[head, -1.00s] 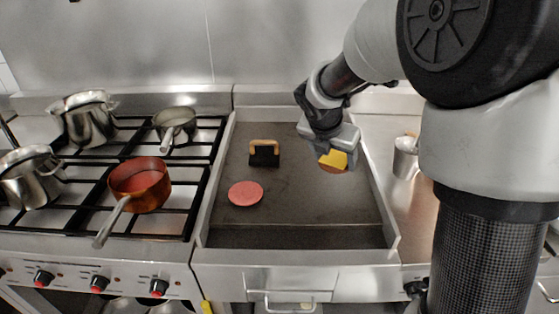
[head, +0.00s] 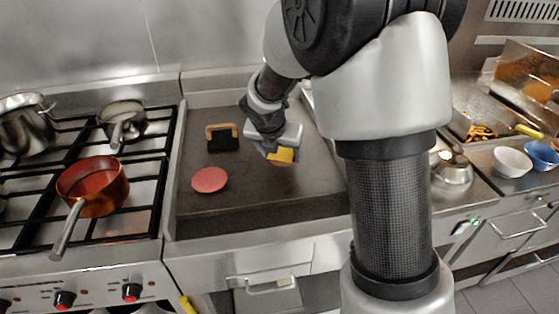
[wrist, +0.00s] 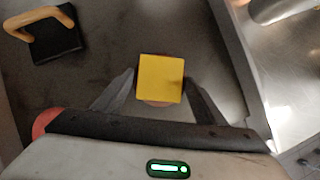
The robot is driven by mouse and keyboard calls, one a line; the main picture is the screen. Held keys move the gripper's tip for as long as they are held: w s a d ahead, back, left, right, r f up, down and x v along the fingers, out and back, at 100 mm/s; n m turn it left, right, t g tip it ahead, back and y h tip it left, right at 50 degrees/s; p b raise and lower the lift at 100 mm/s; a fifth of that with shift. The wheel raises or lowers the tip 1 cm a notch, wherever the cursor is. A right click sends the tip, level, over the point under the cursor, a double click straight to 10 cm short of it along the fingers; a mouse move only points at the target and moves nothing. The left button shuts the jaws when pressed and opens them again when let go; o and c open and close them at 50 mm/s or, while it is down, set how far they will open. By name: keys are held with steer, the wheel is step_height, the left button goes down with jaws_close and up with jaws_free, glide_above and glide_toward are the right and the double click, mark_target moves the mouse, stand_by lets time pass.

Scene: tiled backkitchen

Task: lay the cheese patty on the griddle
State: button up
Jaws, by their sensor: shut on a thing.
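The cheese patty (head: 281,155) is a brown patty with a square yellow cheese slice on top. It is between the fingers of my gripper (head: 272,152), over the right part of the griddle (head: 240,205). In the wrist view the yellow slice (wrist: 160,77) covers most of the patty, and a brown edge shows below it. My gripper (wrist: 160,92) is shut on the patty from both sides. I cannot tell whether the patty touches the griddle plate.
A pink patty (head: 209,180) lies on the griddle, left of my gripper. A black press with a wooden handle (head: 222,138) stands behind it. A copper pan (head: 92,188) sits on the stove at left. Bowls (head: 512,161) stand on the right counter.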

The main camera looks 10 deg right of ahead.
steer(key=shift+f, duration=1.1)
steer(key=shift+f+b, duration=0.25)
steer(key=shift+b, duration=0.05)
steer(key=o, duration=1.1)
steer(key=shift+o, duration=0.2)
steer(key=shift+r, duration=0.1)
